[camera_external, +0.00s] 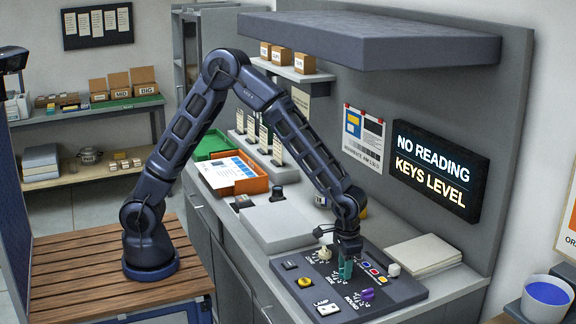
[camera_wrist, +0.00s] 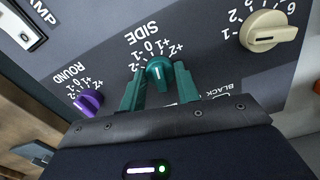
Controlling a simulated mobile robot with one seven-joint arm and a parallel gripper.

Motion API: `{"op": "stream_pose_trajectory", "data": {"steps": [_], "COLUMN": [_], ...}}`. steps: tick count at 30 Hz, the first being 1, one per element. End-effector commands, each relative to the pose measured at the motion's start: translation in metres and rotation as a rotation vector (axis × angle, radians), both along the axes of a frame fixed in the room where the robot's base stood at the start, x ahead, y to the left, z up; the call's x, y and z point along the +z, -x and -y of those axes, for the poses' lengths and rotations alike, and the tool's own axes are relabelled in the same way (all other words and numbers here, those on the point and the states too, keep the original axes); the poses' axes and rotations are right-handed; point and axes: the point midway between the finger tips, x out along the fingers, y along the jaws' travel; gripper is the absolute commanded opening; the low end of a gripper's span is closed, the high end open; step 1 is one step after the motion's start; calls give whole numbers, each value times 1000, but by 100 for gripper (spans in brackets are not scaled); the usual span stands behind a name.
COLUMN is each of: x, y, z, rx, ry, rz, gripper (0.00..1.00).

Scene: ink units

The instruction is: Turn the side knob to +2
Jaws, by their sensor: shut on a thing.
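The side knob (camera_wrist: 160,72) is teal and sits on the dark panel under the word SIDE in the wrist view. Its printed scale runs from -2 to +2. The knob's white mark points up the picture, near 0 and +1; I cannot tell exactly which. My gripper (camera_wrist: 159,85) has its two teal fingers on either side of the knob, shut on it. In the external view my gripper (camera_external: 345,270) reaches down onto the control panel (camera_external: 400,290), and the knob is hard to tell from the fingers.
A purple ROUND knob (camera_wrist: 88,103) and a cream knob (camera_wrist: 268,30) flank the side knob. A lamp switch (camera_external: 327,308), a yellow button (camera_external: 304,283) and a white knob (camera_external: 393,269) are also on the panel. The wall display (camera_external: 438,170) reads NO READING, KEYS LEVEL.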

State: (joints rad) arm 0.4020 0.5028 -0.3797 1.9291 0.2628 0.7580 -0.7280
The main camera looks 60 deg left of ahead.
Motion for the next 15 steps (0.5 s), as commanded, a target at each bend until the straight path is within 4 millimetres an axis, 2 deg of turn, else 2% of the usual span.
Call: {"op": "stream_pose_trajectory", "data": {"steps": [15], "x": [1], "y": [-1], "z": [0], "rx": [-470], "ry": [1], "rz": [1], "gripper": [9]}}
